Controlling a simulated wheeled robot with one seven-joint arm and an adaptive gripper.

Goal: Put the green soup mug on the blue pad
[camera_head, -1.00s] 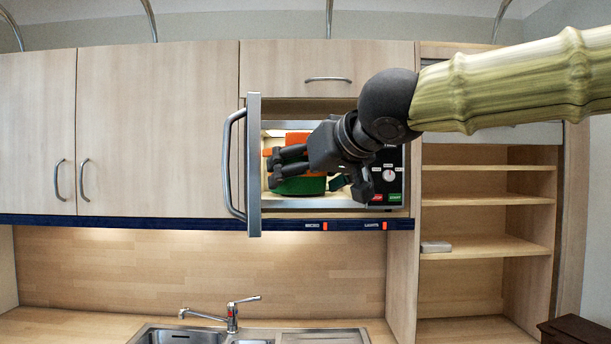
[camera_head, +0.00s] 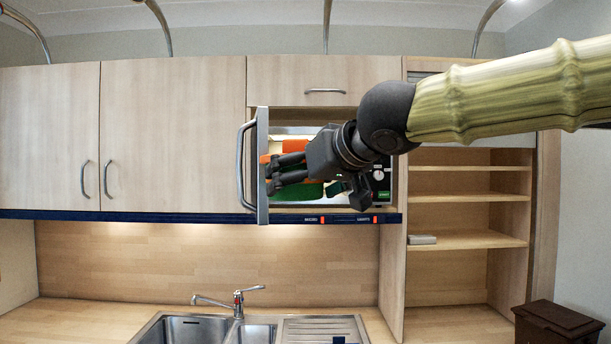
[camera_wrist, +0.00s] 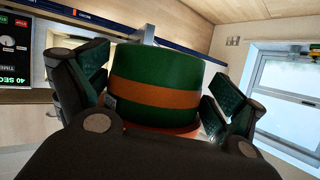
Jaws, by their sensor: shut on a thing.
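The green soup mug (camera_wrist: 160,75), dark green with an orange band, sits between my gripper's two fingers in the wrist view. My gripper (camera_head: 276,175) is shut on it, a finger on each side. In the head view the mug's green side (camera_head: 298,192) shows below the fingers, in front of or just within the open microwave (camera_head: 380,186); I cannot tell which. An orange patch shows above the fingers. The fingers hide part of the mug. A small dark blue patch (camera_head: 338,340) shows at the bottom edge by the sink; I cannot tell if it is the blue pad.
The microwave door (camera_head: 262,165) stands open, just left of my fingers. Wooden cupboards (camera_head: 150,140) flank it. Below are a sink (camera_head: 185,329) with a tap (camera_head: 238,300) and wooden counter. Open shelves (camera_head: 465,240) and a dark brown box (camera_head: 555,330) are at the right.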

